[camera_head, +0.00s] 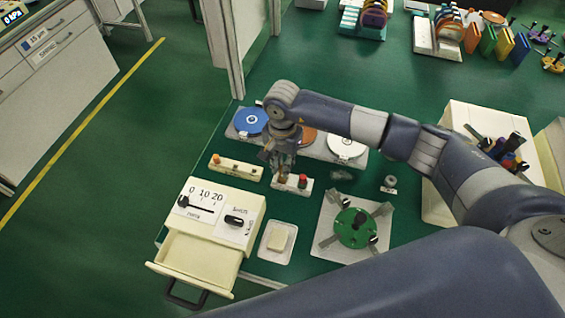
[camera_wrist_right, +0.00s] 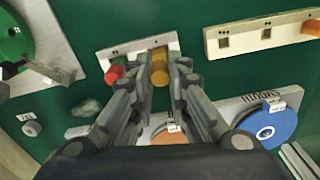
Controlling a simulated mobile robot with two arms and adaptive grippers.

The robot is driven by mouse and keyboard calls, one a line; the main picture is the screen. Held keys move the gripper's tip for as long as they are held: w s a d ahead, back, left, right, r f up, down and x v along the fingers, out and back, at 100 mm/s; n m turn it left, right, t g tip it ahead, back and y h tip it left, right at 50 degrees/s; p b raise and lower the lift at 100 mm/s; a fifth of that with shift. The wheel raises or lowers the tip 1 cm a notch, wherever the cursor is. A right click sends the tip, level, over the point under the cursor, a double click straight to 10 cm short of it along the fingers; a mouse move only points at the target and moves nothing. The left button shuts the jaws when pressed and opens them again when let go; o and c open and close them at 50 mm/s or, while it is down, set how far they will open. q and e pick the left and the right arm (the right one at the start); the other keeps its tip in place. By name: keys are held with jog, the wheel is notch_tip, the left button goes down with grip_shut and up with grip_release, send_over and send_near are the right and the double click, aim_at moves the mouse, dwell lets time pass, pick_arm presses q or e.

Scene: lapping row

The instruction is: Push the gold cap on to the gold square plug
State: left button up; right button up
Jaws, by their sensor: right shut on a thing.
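My right gripper (camera_head: 281,170) points down and is shut on the cap. The cap overlaps the left part of a small white block (camera_head: 294,189), which also shows in the wrist view (camera_wrist_right: 124,51). A red cap (camera_head: 303,180) stands on the same block, beside the gold one. The gold square plug cannot be made out; the cap and fingers may hide it. I cannot tell whether the cap touches the block. My left gripper is out of view.
A cream rack (camera_head: 236,171) with an orange cap (camera_head: 215,159) stands to the left. Blue (camera_head: 251,121) and white (camera_head: 346,147) discs sit behind. In front are an open drawer unit (camera_head: 203,257), a small tray (camera_head: 276,254) and a green round fixture (camera_head: 356,229).

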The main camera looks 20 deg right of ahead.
jog(key=shift+b, duration=1)
dwell(1.5)
jog(key=shift+f+b, duration=1.2)
jog(key=shift+b, duration=0.05)
jog(key=o, duration=0.8)
notch_tip(320, 180, up, 12)
dwell(0.4)
